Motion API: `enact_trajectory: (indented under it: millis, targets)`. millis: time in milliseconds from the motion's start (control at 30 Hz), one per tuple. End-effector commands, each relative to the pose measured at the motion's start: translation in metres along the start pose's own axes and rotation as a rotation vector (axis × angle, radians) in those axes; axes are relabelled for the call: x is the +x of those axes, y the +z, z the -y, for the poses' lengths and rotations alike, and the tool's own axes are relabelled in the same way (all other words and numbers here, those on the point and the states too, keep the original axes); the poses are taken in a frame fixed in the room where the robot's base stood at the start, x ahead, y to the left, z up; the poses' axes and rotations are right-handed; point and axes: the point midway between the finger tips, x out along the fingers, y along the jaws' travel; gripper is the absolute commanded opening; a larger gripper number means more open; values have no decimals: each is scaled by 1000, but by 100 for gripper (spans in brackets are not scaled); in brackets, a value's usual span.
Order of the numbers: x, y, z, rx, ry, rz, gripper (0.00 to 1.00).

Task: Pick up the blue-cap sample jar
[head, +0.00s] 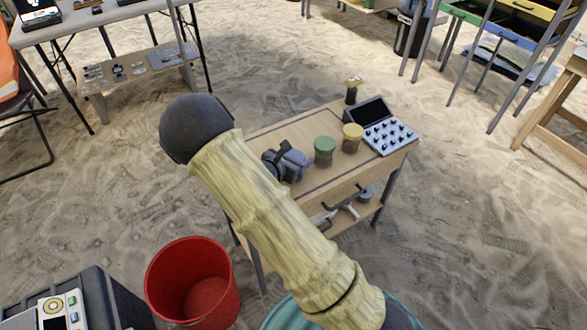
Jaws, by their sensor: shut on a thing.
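My gripper (288,162) is at the left part of the small wooden table's top, beyond my pale sleeved arm. It is shut on the blue-cap sample jar, which is mostly hidden by the gripper and hard to make out. I cannot tell whether the jar touches the tabletop. A green-cap jar (324,151) stands upright just to the right of the gripper. A yellow-cap jar (352,138) stands upright further right.
A red bucket (192,280) stands on the sand at the lower left. A dark case (85,300) is beside it.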

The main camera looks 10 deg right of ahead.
Motion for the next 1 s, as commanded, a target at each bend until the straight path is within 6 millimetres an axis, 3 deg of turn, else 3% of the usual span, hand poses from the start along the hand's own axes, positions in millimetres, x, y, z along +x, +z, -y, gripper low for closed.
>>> enact_trajectory:
  millis: [333,733,1000]
  targets:
    - [-4,11,0,3,1,1,28]
    - [-32,78,0,5,1,1,28]
    - [-39,93,0,0,0,0,28]
